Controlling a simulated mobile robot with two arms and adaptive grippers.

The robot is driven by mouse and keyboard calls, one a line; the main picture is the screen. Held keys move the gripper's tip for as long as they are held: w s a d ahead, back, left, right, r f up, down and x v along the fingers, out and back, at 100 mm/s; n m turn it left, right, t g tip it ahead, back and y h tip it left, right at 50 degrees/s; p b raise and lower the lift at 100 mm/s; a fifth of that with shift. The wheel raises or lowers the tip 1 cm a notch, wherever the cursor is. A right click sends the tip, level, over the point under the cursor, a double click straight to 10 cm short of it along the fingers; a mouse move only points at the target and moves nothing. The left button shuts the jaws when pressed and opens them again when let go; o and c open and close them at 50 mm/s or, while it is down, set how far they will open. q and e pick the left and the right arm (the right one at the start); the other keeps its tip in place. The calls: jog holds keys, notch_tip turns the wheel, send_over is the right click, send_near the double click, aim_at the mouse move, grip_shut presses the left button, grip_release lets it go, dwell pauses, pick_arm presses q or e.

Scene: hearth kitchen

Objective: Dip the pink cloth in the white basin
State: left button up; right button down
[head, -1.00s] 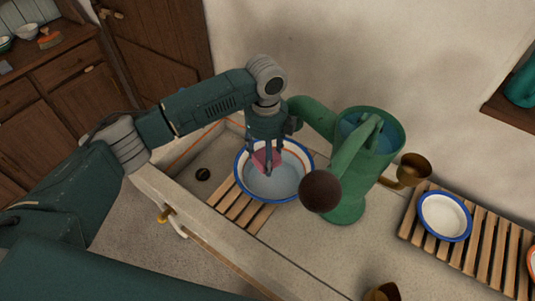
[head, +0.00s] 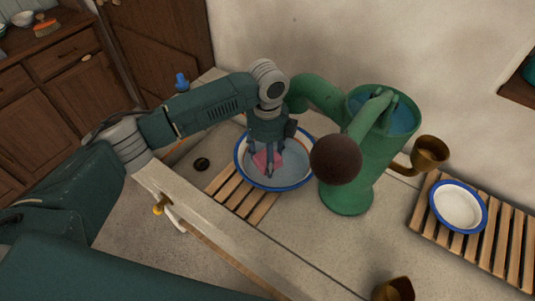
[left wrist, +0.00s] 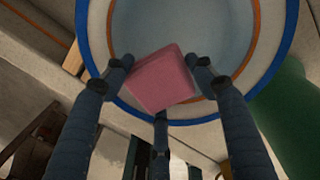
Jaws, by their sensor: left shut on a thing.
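My left gripper (head: 264,168) comes down over the white basin (head: 243,177) and is shut on the pink cloth (head: 262,161). The basin has a blue rim, and its inside looks grey-blue. It stands on wooden slats in the stone sink. In the left wrist view the cloth (left wrist: 160,80) looks like a small pink block between the dark fingers (left wrist: 163,85), with the basin (left wrist: 283,40) behind it. I cannot tell whether the cloth touches the basin's contents. My right gripper is not in view.
A green pump (head: 352,165) with a dark round knob (head: 336,159) stands close to the right of the basin. A brass cup (head: 428,155) and a blue-rimmed bowl (head: 459,206) on a slatted rack (head: 502,235) are further right. A drain hole (head: 201,164) lies left.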

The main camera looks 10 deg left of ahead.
pick_arm(q)
jog(key=shift+f, duration=0.95)
notch_tip(320, 180, down, 2)
jog(key=shift+f+b, duration=0.1)
jog(key=shift+b, duration=0.55)
jog(key=shift+f, duration=0.55)
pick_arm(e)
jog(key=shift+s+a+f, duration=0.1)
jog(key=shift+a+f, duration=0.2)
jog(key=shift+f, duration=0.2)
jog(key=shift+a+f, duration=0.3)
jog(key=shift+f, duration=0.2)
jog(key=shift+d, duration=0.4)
pick_arm(q)
jog(key=shift+f, duration=0.45)
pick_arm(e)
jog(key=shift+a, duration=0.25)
